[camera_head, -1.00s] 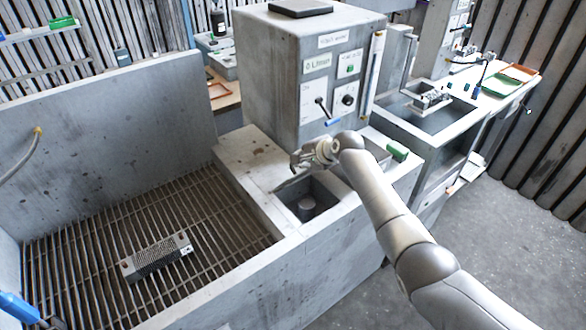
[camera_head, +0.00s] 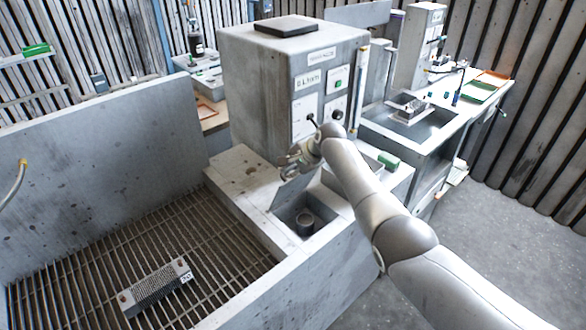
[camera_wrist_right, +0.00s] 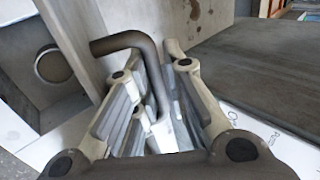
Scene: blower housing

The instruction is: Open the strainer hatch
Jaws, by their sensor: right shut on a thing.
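The strainer hatch is a grey lid (camera_head: 289,190) on the concrete ledge, tilted up at the left of a square opening. Inside the opening stands a round grey strainer part (camera_head: 304,222), which also shows at the left of the right wrist view (camera_wrist_right: 54,65). My right gripper (camera_head: 290,165) is at the lid's upper edge. In the right wrist view my right gripper (camera_wrist_right: 155,95) is shut on a dark bent handle (camera_wrist_right: 130,40), which lies between the fingers. The handle's joint with the lid is hard to make out. My left gripper is out of view.
A grey control cabinet (camera_head: 285,80) stands behind the opening. A slatted grate (camera_head: 90,270) with a perforated block (camera_head: 155,287) lies to the left. A green block (camera_head: 388,160) sits on the ledge at the right, near my forearm.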

